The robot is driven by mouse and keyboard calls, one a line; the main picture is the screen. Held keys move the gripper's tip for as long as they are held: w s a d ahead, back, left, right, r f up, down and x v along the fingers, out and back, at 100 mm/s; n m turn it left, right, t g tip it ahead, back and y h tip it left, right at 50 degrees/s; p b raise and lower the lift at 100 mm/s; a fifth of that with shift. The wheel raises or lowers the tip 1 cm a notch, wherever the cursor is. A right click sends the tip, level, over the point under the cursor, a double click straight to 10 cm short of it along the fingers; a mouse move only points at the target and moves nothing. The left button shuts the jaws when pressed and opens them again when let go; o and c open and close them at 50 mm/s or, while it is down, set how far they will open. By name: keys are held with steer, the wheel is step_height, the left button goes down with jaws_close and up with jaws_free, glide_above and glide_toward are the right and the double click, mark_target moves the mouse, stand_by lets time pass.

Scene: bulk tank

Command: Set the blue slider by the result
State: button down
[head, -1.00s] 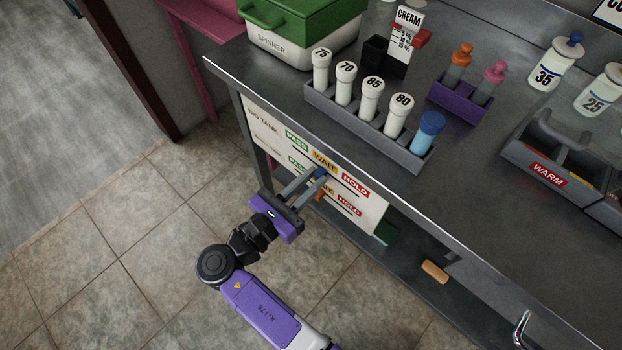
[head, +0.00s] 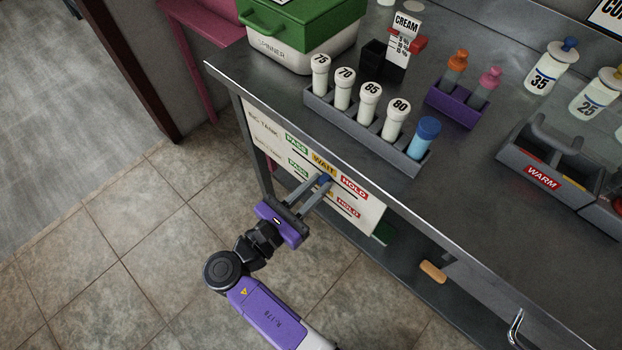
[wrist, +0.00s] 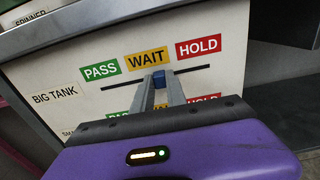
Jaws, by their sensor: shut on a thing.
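The white board (head: 368,210) on the bench's front has two rows of PASS, WAIT and HOLD labels. The blue slider (wrist: 159,78) sits in the upper, BIG TANK row's slot, below the right part of the yellow WAIT label (wrist: 146,58). The red HOLD label (wrist: 198,48) is to its right and the green PASS label (wrist: 100,70) to its left. My gripper (head: 323,182) is shut on the blue slider, its fingers partly covering it. The lower row's slider is hidden behind my gripper.
On the bench, a grey rack (head: 330,112) holds white tubes marked 75, 70, 85, 80 and a blue-capped one. Behind it stands a CREAM card (head: 403,38). A purple rack (head: 455,108) and a WARM bin (head: 520,160) are farther right. The floor before the board is clear.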

steer(key=s+d+p, duration=0.4)
steer(key=d+p, duration=0.1)
steer(key=shift+r, duration=0.15)
steer(key=shift+s+d+f, duration=0.2)
steer(key=shift+s+d, duration=0.05)
steer(key=shift+d, duration=0.1)
steer(key=c, duration=1.3)
jaws_free()
steer(key=shift+a, duration=0.1)
steer(key=shift+s+a, duration=0.25)
glide_toward(354, 195)
steer(key=shift+v, duration=1)
